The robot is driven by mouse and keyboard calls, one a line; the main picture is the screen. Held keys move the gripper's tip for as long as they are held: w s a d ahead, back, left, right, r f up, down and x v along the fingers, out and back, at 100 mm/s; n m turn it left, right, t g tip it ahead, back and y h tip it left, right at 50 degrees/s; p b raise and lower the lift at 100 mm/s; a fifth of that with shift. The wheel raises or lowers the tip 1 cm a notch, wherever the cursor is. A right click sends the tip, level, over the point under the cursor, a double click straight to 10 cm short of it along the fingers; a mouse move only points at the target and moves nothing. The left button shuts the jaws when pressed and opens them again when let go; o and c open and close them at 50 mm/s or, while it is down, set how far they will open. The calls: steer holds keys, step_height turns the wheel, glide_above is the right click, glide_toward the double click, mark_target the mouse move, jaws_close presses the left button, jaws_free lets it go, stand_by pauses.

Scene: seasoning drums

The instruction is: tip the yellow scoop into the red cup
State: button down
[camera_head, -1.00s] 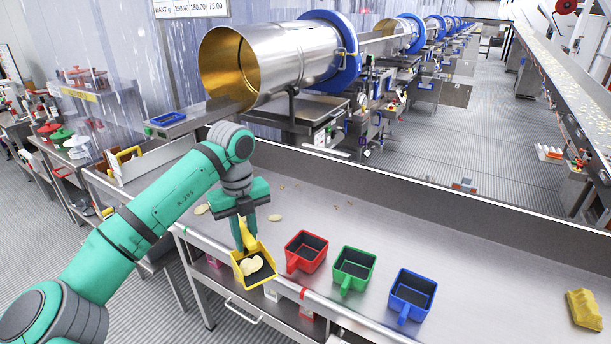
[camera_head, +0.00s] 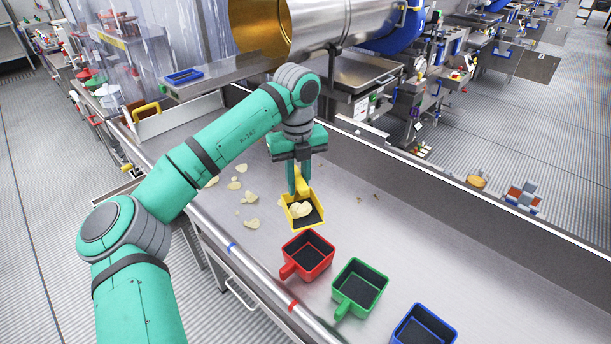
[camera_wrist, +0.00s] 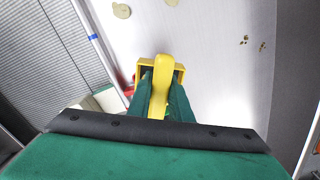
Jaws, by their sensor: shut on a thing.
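The yellow scoop (camera_head: 302,222) is held by its handle in my gripper (camera_head: 300,187), which is shut on it. The scoop looks about level and holds pale chips (camera_head: 299,209). In the head view it is just behind the red cup (camera_head: 310,264), close to its far rim. The red cup stands on the steel table with its handle toward the lower left, and its dark inside shows no chips. In the wrist view the scoop's yellow handle (camera_wrist: 159,75) lies between my fingers, and only a sliver of the red cup shows beside the scoop.
A green cup (camera_head: 360,288) and a blue cup (camera_head: 424,328) stand in a row to the right of the red one. Loose chips (camera_head: 252,224) lie on the steel table (camera_head: 420,250) left of the scoop. A raised wall runs along the table's back edge.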

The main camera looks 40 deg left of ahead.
mark_target(304, 193)
steer(key=shift+s+d+f+t+y, duration=0.2)
steer(key=shift+s+d+f+y, duration=0.1)
steer(key=shift+f+y, duration=0.15)
steer(key=shift+s+d+f+t+y, duration=0.2)
steer(key=shift+d+f+y, duration=0.15)
steer(key=shift+f, duration=0.2)
steer(key=shift+s+d+f, duration=0.1)
steer(key=shift+d, duration=0.05)
steer(key=shift+s+d+r+t+y, duration=0.3)
steer(key=shift+d+t+y, duration=0.15)
steer(key=shift+y, duration=0.15)
steer(key=shift+s+d+r+t+y, duration=0.25)
steer(key=shift+d+t+y, duration=0.15)
steer(key=shift+y, duration=0.2)
steer(key=d+y, duration=0.1)
steer(key=s+t, duration=0.1)
steer(key=d+y, duration=0.1)
steer(key=shift+s+d+t+y, duration=0.25)
steer(key=shift+d+y, duration=0.05)
steer(key=shift+d, duration=0.05)
steer(key=shift+d+y, duration=0.35)
steer(key=shift+y, duration=0.05)
steer(key=shift+s+r+t, duration=0.1)
steer(key=shift+s+t, duration=0.2)
steer(key=shift+w+d, duration=0.1)
steer(key=shift+d, duration=0.05)
